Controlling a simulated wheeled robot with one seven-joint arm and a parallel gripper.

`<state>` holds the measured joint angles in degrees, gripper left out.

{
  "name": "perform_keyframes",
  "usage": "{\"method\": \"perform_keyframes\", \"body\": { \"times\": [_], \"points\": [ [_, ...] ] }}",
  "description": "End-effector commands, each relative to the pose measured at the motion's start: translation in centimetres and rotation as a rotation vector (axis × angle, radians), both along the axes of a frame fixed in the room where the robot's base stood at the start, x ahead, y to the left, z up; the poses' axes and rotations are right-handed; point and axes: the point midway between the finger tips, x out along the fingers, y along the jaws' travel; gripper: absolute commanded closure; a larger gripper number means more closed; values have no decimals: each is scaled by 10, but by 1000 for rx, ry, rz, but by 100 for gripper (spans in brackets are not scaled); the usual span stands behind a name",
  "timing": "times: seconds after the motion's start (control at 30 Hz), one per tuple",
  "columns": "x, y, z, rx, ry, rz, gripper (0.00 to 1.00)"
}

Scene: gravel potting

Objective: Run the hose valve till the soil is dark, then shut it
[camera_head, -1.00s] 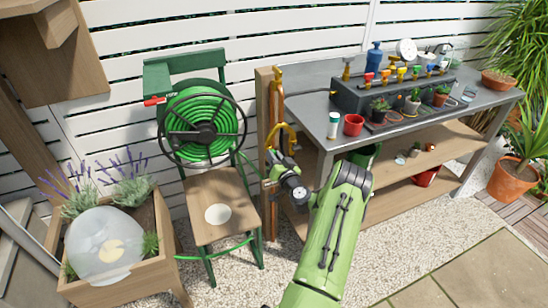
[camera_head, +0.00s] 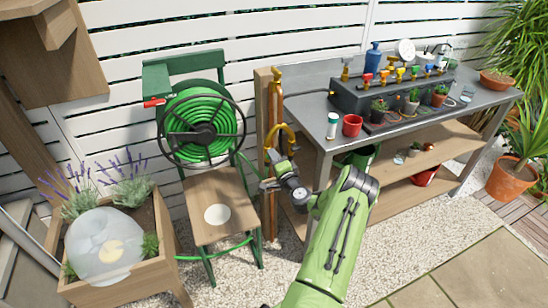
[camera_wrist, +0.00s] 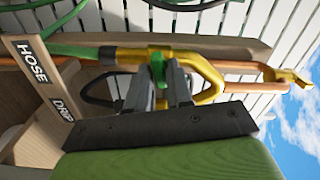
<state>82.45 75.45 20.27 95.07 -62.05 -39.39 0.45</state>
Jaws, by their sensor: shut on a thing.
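In the wrist view, my gripper (camera_wrist: 168,88) is shut on a green valve handle (camera_wrist: 158,66) on the yellow valve fitting (camera_wrist: 120,55). A green hose (camera_wrist: 55,48) meets this fitting beside a HOSE label (camera_wrist: 33,63); a DRIP label (camera_wrist: 63,109) is below. In the head view, my gripper (camera_head: 267,181) is at the wooden post, below the yellow pipe loop (camera_head: 283,133). The green hose is coiled on a reel (camera_head: 205,128). A wooden planter (camera_head: 170,245) holds lavender; its soil is partly hidden by plants and a clear globe (camera_head: 105,248). No running water is visible.
A green-framed chair with a wooden seat (camera_head: 232,207) stands left of my gripper. The grey-topped bench (camera_head: 310,108) with a red cup (camera_head: 352,125) and small pots is to the right. Gravel (camera_head: 385,235) and paving (camera_head: 475,265) lie open in front.

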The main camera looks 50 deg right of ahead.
Motion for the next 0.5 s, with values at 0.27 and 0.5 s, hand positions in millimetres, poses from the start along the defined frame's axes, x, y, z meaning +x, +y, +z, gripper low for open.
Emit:
{"method": "perform_keyframes", "body": {
  "times": [0.27,0.5],
  "points": [
    [-1,1,-3,137,-73,3,100],
    [0,1,-4,191,-103,2,100]
  ]
}}
